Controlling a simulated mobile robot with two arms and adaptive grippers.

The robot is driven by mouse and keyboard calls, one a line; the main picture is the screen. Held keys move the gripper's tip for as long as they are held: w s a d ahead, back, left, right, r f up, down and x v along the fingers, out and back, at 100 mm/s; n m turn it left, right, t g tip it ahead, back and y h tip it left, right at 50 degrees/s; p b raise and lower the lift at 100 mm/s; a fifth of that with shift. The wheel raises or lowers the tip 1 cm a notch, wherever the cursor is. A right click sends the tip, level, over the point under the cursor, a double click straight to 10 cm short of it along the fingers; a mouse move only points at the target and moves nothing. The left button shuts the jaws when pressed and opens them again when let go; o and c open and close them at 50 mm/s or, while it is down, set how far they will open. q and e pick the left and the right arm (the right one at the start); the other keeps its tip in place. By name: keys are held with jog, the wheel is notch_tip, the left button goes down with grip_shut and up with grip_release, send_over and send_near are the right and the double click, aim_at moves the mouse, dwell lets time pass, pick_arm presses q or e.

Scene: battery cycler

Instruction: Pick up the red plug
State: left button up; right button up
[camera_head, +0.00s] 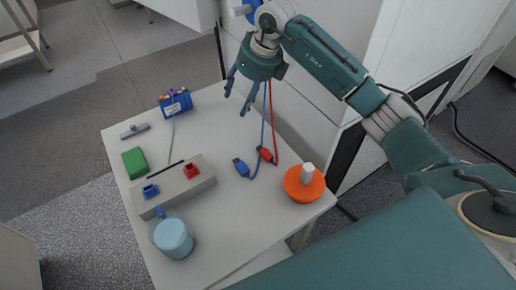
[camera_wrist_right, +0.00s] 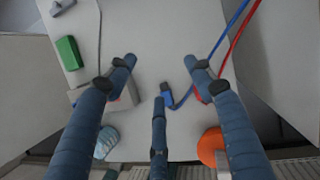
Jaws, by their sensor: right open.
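The red plug (camera_head: 266,155) lies on the white table (camera_head: 225,205) on a red cable, right beside the blue plug (camera_head: 242,168) on its blue cable. My right gripper (camera_head: 238,102) is open and empty, above the table's back edge, apart from both plugs. In the right wrist view its spread fingers (camera_wrist_right: 160,75) show over the table, with the blue plug (camera_wrist_right: 166,92) between them. There the red plug (camera_wrist_right: 198,96) is mostly hidden behind the right-hand finger. My left gripper is not in view.
A grey box with a blue socket (camera_head: 151,191) and a red socket (camera_head: 192,171) stands left of the plugs. An orange round thing with a white top (camera_head: 304,184), a light-blue mug (camera_head: 173,237), a green block (camera_head: 134,162) and a blue holder (camera_head: 176,103) also stand around.

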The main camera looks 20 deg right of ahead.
jog(key=s+d+f+m+g+h, duration=0.1)
jog(key=s+d+f+g+h, duration=0.2)
jog(key=s+f, duration=0.45)
jog(key=p, duration=0.2)
send_over(264, 153)
jog(key=shift+y, duration=0.3)
jog(key=f, duration=0.5)
jog(key=shift+w+a+f, duration=0.1)
jog(key=shift+w, duration=0.1)
jog(key=shift+f, duration=0.25)
jog(key=f, duration=0.1)
jog(key=f+p, duration=0.2)
jog(key=f, duration=0.1)
jog(key=shift+s+f, duration=0.1)
jog(key=shift+s, duration=0.2)
jog(key=shift+f, duration=0.65)
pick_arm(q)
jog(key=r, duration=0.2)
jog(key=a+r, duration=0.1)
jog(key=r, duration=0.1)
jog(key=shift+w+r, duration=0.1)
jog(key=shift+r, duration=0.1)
pick_arm(e)
jog(key=c, duration=1.3)
jog(key=shift+c, duration=0.2)
jog(key=shift+w+r, duration=0.1)
